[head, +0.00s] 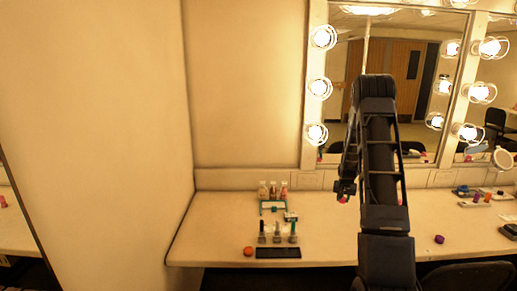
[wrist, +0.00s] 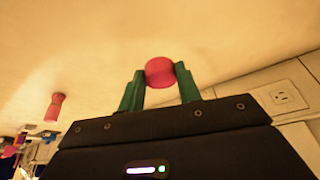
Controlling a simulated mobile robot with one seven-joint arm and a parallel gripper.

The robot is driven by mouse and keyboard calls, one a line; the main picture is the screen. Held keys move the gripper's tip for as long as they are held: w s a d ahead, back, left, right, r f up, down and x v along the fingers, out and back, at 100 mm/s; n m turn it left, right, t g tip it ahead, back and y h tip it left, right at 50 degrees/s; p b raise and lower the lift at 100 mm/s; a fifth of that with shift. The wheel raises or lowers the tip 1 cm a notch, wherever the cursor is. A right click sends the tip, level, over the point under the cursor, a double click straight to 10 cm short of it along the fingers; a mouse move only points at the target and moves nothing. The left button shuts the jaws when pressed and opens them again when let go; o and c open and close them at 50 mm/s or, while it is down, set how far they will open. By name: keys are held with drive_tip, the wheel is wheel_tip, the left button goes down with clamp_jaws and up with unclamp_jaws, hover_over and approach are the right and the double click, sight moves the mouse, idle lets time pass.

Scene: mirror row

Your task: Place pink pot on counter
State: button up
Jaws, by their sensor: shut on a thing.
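The pink pot (wrist: 160,72) is a small round pinkish-red piece held between the two green fingers of my gripper (wrist: 160,88) in the wrist view. In the head view my gripper (head: 343,189) hangs over the middle of the counter (head: 330,235), in front of the mirror, with a bit of the pink pot (head: 342,199) showing at its lower end. The gripper is shut on the pot. I cannot tell whether the pot touches the counter or is above it. My arm hides part of the counter behind it.
At left stand several bottles (head: 273,190), a green rack (head: 272,207) and a dark tray (head: 278,253), beside an orange pot (head: 248,251). A purple pot (head: 439,239) lies right of my arm. The wrist view shows another pink item (wrist: 55,107).

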drive_tip(key=s+a+n, duration=0.1)
drive_tip(key=a, duration=0.4)
drive_tip(key=s+a+f+n+y, duration=0.1)
drive_tip(key=a, duration=0.5)
drive_tip(key=s+a+f+n, duration=0.1)
drive_tip(key=a+n, duration=0.1)
drive_tip(key=a, duration=0.3)
drive_tip(key=shift+s+a+f+t, duration=0.2)
drive_tip(key=shift+s+t, duration=0.1)
drive_tip(key=shift+s, duration=0.05)
drive_tip(key=w+d+r+m, duration=0.2)
drive_tip(key=d, duration=0.6)
drive_tip(key=w+d+r+m, duration=0.1)
drive_tip(key=d, duration=0.6)
wheel_tip(320, 180, up, 12)
drive_tip(key=m+g+h, duration=0.2)
drive_tip(key=m+h, duration=0.1)
drive_tip(key=m, duration=0.5)
hover_over(421, 222)
drive_tip(key=s+a, duration=0.1)
wheel_tip(421, 222, down, 19)
drive_tip(key=shift+s+a+f, duration=0.1)
drive_tip(key=shift+s+f, duration=0.05)
drive_tip(key=shift+f, duration=0.05)
drive_tip(key=o, duration=0.9)
drive_tip(key=shift+f, duration=0.1)
drive_tip(key=shift+o, duration=0.2)
